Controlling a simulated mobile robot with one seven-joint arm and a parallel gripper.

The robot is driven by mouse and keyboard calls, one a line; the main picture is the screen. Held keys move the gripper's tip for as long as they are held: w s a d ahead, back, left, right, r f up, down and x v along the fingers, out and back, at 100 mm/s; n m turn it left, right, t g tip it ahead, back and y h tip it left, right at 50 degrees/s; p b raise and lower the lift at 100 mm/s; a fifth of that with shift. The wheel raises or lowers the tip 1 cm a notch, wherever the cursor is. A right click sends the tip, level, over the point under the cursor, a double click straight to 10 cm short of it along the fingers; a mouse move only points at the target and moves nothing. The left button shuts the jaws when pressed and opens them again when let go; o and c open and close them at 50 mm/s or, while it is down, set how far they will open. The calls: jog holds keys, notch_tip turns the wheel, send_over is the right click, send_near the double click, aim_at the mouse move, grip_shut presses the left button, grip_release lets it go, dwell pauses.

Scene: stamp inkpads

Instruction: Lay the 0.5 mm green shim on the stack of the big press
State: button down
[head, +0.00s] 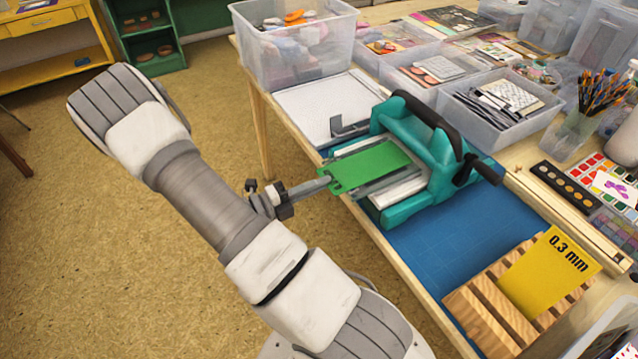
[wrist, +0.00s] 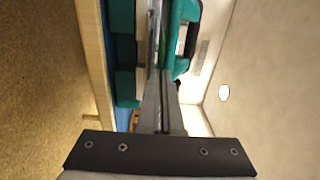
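The green shim (head: 372,166) is a thin flat sheet over the bed of the teal press (head: 432,190); no thickness label shows on it. My gripper (head: 326,184) is shut on its near left edge. In the wrist view my gripper (wrist: 159,85) has its fingers close together, with the sheet nearly edge-on beyond them. Pale layers of the stack (head: 400,189) show beside and below the shim. The shim looks roughly parallel to them; I cannot tell whether it touches. The shim's far end lies near the press's upper frame.
A slatted wooden rack (head: 489,312) at the front right holds a yellow shim (head: 548,275) marked 0.3 mm. The press stands on a blue mat (head: 462,240) near the table's left edge. Its black-handled crank (head: 478,168) sticks out right. Clear bins (head: 296,45) stand behind.

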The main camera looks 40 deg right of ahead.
jog(key=shift+f, duration=0.4)
dwell(0.3)
jog(key=c, duration=1)
grip_release()
jog(key=shift+a, duration=0.1)
jog(key=shift+p+v, duration=0.6)
jog(key=shift+v, duration=1.8)
jog(key=shift+a, duration=0.1)
